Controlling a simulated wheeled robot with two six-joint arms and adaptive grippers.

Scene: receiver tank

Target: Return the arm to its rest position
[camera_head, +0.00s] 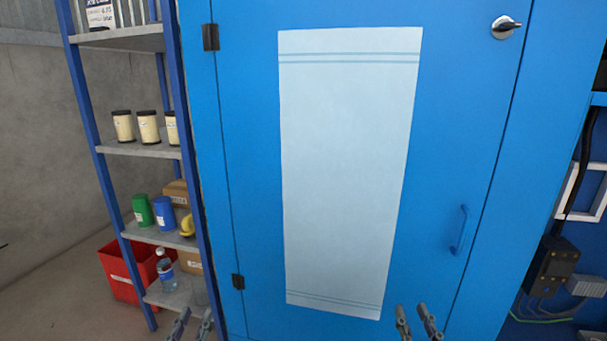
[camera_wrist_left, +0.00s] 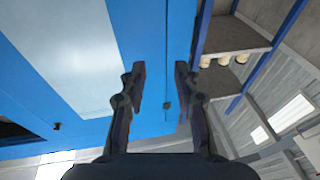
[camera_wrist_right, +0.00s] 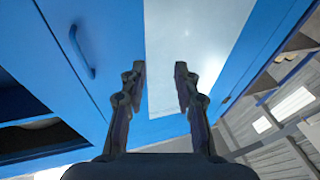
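My left gripper (camera_head: 191,325) shows at the bottom edge of the head view, in front of the lower left of a blue cabinet. It is open and empty, its two fingers apart in the left wrist view (camera_wrist_left: 160,88). My right gripper (camera_head: 417,322) is at the bottom edge of the head view, below the door handle. It is also open, with nothing between its fingers in the right wrist view (camera_wrist_right: 160,88). Most of both arms is out of the head view.
The blue cabinet door (camera_head: 455,130) is shut, with a pale panel (camera_head: 345,170), a latch (camera_head: 506,27) and a handle (camera_head: 458,230). A shelf rack (camera_head: 140,150) with jars, cups and a bottle (camera_head: 166,270) stands left. A red bin (camera_head: 120,270) is on the floor.

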